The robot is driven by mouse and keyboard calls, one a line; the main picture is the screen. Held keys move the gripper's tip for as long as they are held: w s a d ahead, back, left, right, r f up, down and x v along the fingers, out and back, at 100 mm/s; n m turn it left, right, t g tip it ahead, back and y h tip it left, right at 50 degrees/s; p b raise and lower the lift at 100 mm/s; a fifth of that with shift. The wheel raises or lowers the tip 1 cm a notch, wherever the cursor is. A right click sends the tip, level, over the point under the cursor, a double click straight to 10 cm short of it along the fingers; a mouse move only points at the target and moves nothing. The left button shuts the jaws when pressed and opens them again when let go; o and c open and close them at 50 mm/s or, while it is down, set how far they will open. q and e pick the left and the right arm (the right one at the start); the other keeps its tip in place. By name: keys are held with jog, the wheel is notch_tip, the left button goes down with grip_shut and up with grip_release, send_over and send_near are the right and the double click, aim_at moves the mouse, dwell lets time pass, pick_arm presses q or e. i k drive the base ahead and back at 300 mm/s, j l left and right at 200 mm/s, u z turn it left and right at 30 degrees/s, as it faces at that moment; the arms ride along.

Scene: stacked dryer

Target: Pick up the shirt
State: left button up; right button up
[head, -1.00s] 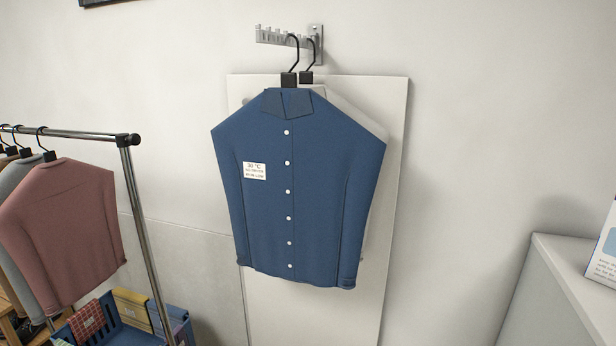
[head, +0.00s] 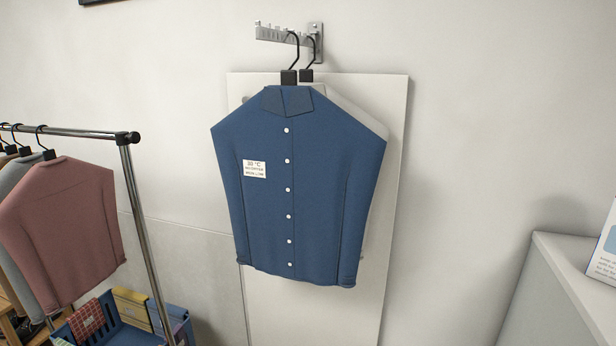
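A blue button-up shirt (head: 310,200) hangs on a black hanger (head: 290,72) in the middle of the head view. The hanger hooks onto a metal wall rack (head: 285,37). The shirt has a row of white buttons and a white label (head: 254,169) on its chest with a temperature in °C; the smaller print is too small to read. A second, pale garment (head: 362,118) hangs on another black hanger behind the shirt and is mostly hidden by it. Neither of my grippers shows in the view.
A white board (head: 393,150) stands behind the shirt. At left, a metal clothes rail (head: 143,220) holds a pink garment (head: 65,230) and others, with a blue crate (head: 112,334) below. A grey-white cabinet (head: 570,285) with a box (head: 606,255) stands at right.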

aim_at(59, 225)
jog(key=u, duration=1.35)
jog(key=i+j+z, duration=0.1)
jog(key=j, duration=0.25)
jog(key=i+j+z, duration=0.1)
jog(key=j, duration=0.3)
jog(key=i+l, duration=0.05)
jog(key=i, duration=0.05)
